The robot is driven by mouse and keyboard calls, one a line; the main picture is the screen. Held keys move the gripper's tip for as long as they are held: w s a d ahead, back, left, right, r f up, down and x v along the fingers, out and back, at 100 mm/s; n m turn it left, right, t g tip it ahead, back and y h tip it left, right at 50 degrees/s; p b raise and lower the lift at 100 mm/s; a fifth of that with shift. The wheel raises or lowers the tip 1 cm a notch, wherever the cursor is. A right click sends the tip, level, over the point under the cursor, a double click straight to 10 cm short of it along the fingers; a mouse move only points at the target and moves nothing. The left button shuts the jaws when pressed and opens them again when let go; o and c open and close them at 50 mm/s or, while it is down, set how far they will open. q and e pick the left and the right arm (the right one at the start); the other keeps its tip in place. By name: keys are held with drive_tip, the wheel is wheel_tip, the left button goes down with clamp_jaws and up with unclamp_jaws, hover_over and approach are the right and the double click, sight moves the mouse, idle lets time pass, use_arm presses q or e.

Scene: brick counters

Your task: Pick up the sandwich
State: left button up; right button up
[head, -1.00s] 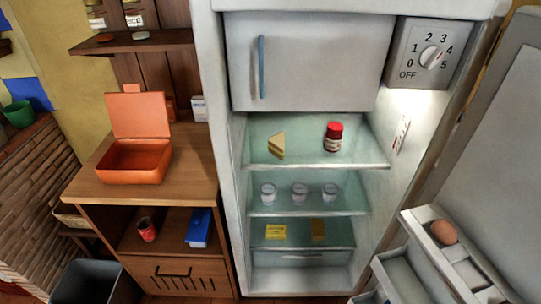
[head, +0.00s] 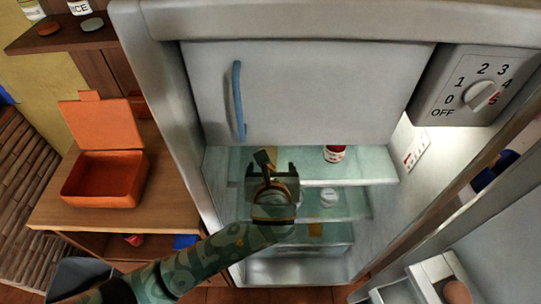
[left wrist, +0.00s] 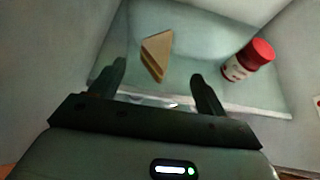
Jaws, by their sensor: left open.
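The sandwich (left wrist: 157,55) is a tan triangular wedge on the top glass shelf of the open fridge. In the left wrist view it lies ahead of my left gripper (left wrist: 158,88), between the lines of its two fingers and apart from them. My left gripper is open and empty. In the head view the left gripper (head: 271,170) is in front of the top shelf and hides most of the sandwich (head: 265,157). My right gripper is not in view.
A red-lidded jar (left wrist: 248,60) stands right of the sandwich on the same glass shelf (left wrist: 205,40). Glasses (head: 328,196) stand on the shelf below. The freezer door (head: 310,95) is above, the open fridge door at right. An open orange lunchbox (head: 104,180) sits on the left counter.

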sight(272, 151)
use_arm(q)
drive_tip(key=b+x, duration=0.1)
drive_tip(key=x, duration=0.4)
drive_tip(key=b+x, duration=0.1)
drive_tip(key=x, duration=0.1)
drive_tip(key=b+x, duration=0.1)
drive_tip(key=shift+w+a+f, duration=0.15)
drive_tip(key=shift+a+f, duration=0.1)
drive_tip(key=shift+a, duration=0.15)
drive_tip(key=shift+w+f, duration=0.15)
drive_tip(key=shift+w, duration=0.25)
drive_tip(key=shift+c, duration=0.4)
drive_tip(key=c, duration=0.6)
